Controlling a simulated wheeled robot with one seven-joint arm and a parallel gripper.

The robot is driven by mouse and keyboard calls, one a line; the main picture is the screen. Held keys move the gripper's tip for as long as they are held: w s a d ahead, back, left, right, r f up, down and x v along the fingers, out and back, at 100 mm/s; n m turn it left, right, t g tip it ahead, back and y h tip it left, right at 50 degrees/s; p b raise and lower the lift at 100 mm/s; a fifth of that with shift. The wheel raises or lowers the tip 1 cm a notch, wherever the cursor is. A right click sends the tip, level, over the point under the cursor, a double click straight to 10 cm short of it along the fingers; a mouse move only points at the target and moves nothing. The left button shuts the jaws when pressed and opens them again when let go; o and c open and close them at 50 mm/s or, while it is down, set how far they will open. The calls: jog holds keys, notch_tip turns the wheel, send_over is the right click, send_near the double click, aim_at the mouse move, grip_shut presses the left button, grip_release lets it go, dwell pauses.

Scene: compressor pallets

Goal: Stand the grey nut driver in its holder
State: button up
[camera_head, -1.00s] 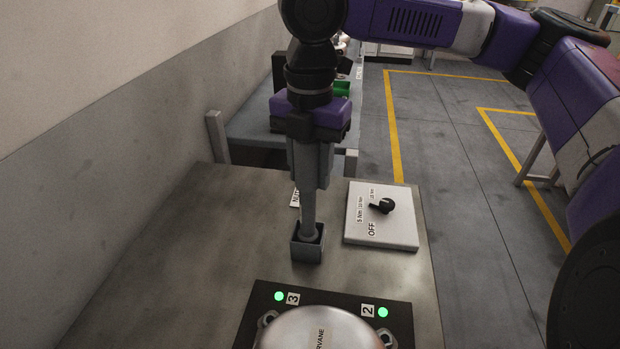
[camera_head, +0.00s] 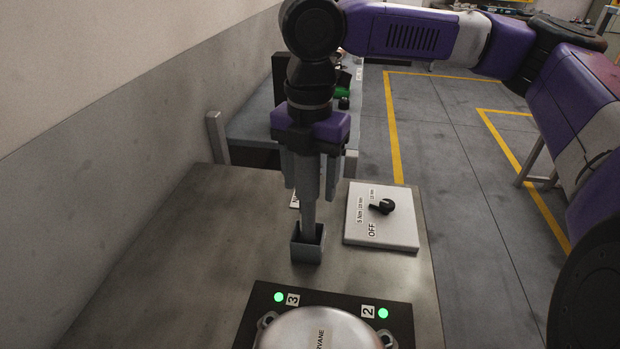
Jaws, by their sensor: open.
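The grey nut driver (camera_head: 308,220) stands about upright with its lower end inside the square dark grey holder (camera_head: 307,254) on the metal table. My gripper (camera_head: 308,192) is above the holder, pointing down. Its fingers are open and spread to either side of the driver's upper part, which is partly hidden between them. The driver's lower tip is hidden inside the holder.
A white panel with a black knob (camera_head: 382,207) lies right of the holder. In front is a dark plate (camera_head: 255,312) with green lights and a rounded metal compressor (camera_head: 315,332). A label behind the driver is partly hidden. A wall runs along the left.

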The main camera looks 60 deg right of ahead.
notch_tip(320, 180, up, 12)
jog(key=shift+r+p, duration=0.15)
jog(key=shift+p, duration=0.45)
dwell(0.5)
